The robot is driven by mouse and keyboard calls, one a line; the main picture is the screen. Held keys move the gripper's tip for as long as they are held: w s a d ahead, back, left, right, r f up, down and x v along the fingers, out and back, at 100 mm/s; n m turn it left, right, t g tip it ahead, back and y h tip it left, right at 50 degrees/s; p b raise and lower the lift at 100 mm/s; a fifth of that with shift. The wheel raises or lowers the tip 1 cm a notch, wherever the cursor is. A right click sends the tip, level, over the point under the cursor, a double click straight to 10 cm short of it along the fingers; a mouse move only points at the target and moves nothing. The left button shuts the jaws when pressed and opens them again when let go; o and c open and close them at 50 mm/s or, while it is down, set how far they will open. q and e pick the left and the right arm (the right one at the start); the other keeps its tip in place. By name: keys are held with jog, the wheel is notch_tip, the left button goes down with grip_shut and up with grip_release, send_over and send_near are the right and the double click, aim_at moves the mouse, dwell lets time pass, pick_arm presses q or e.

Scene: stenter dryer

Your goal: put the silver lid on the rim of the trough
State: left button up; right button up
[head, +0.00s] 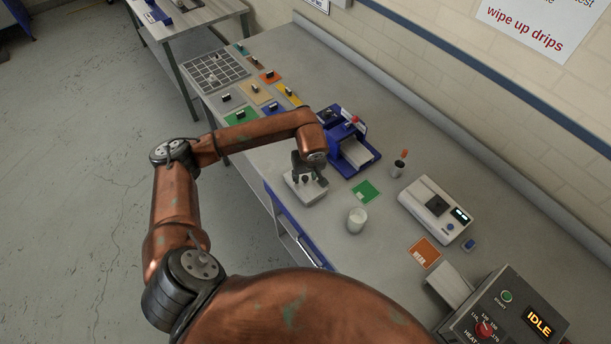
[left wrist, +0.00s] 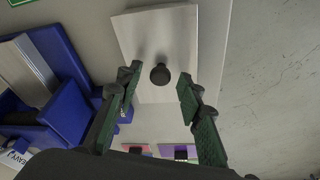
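The silver lid (head: 295,190) is a pale rectangular plate lying at the table's near edge. In the left wrist view the lid (left wrist: 142,40) has a round black knob (left wrist: 160,74) on top. My left gripper (left wrist: 158,80) is open, with one green-padded finger on each side of the knob and a gap visible to both. In the head view my left gripper (head: 308,174) is over the lid and hides part of it. A blue machine (head: 345,142) with a pale sloping plate stands just behind the lid; I cannot make out the trough's rim. My right gripper is out of view.
A white cup (head: 356,220), a green card (head: 365,192) and a dark pot (head: 398,168) stand to the lid's right. A white scale (head: 434,209) and a control box (head: 509,314) are farther right. Coloured swatches (head: 257,93) lie at the left.

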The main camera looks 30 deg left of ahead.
pick_arm(q)
jog(key=v, duration=1.2)
